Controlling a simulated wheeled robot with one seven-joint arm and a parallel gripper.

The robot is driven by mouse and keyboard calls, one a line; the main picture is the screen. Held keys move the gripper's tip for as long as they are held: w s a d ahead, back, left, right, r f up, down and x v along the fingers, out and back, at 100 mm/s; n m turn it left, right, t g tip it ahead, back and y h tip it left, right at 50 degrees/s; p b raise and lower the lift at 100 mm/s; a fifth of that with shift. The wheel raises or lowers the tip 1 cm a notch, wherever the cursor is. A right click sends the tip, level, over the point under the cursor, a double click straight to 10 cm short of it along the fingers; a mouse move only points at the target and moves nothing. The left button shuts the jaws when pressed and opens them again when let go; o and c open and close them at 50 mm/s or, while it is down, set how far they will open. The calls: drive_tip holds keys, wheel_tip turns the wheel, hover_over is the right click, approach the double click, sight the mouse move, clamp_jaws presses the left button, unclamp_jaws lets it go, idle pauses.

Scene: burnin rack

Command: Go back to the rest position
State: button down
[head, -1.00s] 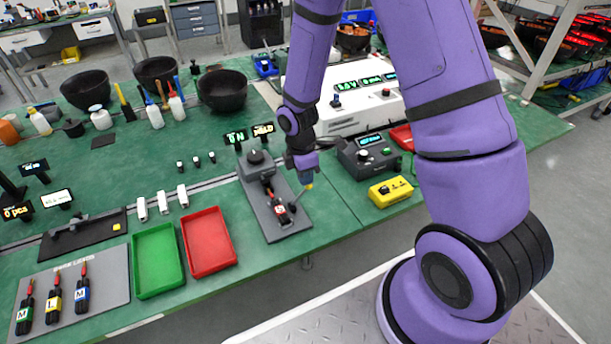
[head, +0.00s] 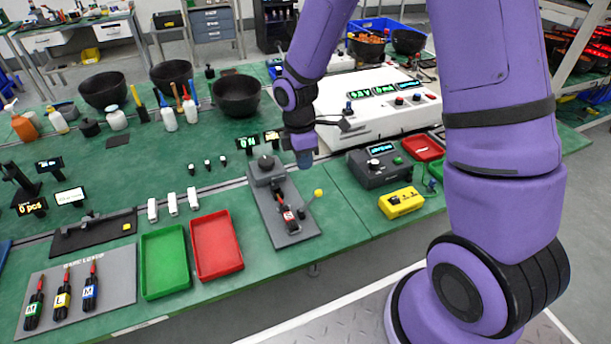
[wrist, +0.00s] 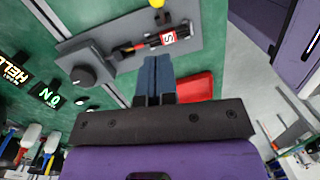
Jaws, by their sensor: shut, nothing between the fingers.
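My gripper (head: 304,158) hangs above the green bench, over the right edge of the grey fixture plate (head: 268,222). In the wrist view its blue fingers (wrist: 155,75) are together with nothing between them. On the plate lies a black and red tool with a white and red S label (head: 289,217); it also shows in the wrist view (wrist: 168,38). The gripper is apart from this tool and above it. A lever with a yellow knob (head: 318,193) stands at the plate's right side.
A dark grey meter box (head: 380,166), a yellow box (head: 401,203) and a white instrument (head: 375,108) stand right of the gripper. Green (head: 164,294) and red (head: 217,272) trays lie to the left. Black bowls (head: 236,95) stand behind. Bare bench lies right of the fixture.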

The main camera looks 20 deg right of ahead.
drive_tip(key=s+d+r+m+t, duration=0.2)
drive_tip(key=s+d+r+m, duration=0.15)
drive_tip(key=r, duration=0.75)
drive_tip(key=s+d+r+m+t, duration=0.15)
drive_tip(key=s+r+m, duration=0.35)
drive_tip(key=r, duration=0.6)
drive_tip(key=s+d+r+m+t, duration=0.1)
drive_tip(key=s+r+m, duration=0.3)
drive_tip(key=s, duration=0.3)
drive_tip(key=s+d+r+m+t, duration=0.1)
drive_tip(key=s+r+m+t, duration=0.1)
drive_tip(key=s, duration=0.5)
drive_tip(key=shift+r+m+y, duration=0.3)
drive_tip(key=shift+r+m, duration=0.55)
drive_tip(key=shift+m, duration=0.3)
